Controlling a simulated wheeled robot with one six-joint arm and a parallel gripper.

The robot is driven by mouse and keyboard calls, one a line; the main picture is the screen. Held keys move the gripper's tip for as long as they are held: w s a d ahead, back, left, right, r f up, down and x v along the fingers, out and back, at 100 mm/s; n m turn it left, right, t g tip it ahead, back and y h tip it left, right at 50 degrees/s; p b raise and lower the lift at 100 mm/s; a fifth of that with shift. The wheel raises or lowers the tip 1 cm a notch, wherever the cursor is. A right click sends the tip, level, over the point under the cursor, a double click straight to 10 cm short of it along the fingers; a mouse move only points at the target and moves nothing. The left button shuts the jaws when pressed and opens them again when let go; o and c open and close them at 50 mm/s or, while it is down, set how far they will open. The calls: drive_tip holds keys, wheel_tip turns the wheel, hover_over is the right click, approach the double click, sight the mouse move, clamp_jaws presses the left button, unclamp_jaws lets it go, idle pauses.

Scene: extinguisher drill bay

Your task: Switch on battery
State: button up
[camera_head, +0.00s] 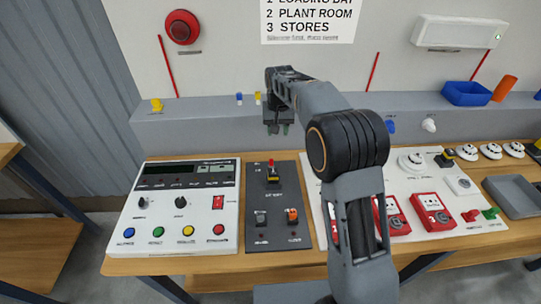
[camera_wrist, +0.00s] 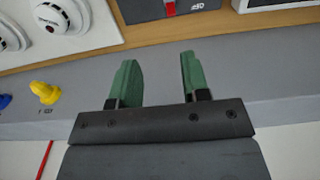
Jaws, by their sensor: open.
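My gripper (camera_head: 278,129) hangs over the grey ledge behind the dark grey panel (camera_head: 262,225), open and empty. In the wrist view its two green fingers (camera_wrist: 160,78) are apart with only the ledge behind them. The dark panel carries a red-topped switch (camera_head: 271,170) and two lower switches, a grey one (camera_head: 260,217) and an orange one (camera_head: 292,216). Labels are too small to read, so I cannot tell which switch is the battery's. The dark panel's edge (camera_wrist: 135,11) shows in the wrist view.
The white panel also has two black knobs and several coloured buttons. Red call points (camera_head: 431,211) and round white detectors (camera_head: 411,162) lie to the right, partly behind my arm. A blue bin (camera_head: 466,93) stands on the ledge (camera_head: 205,122). A yellow knob (camera_head: 157,104) is at its left.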

sight(271, 162)
drive_tip(key=f+p, duration=0.1)
drive_tip(key=f, duration=0.4)
drive_tip(key=w+a+f+p, duration=0.1)
drive_tip(key=f, duration=0.4)
drive_tip(key=w+a+f+p, duration=0.1)
drive_tip(key=f, duration=0.5)
drive_tip(key=shift+w, duration=0.1)
drive_tip(key=shift+c, duration=0.3)
clamp_jaws()
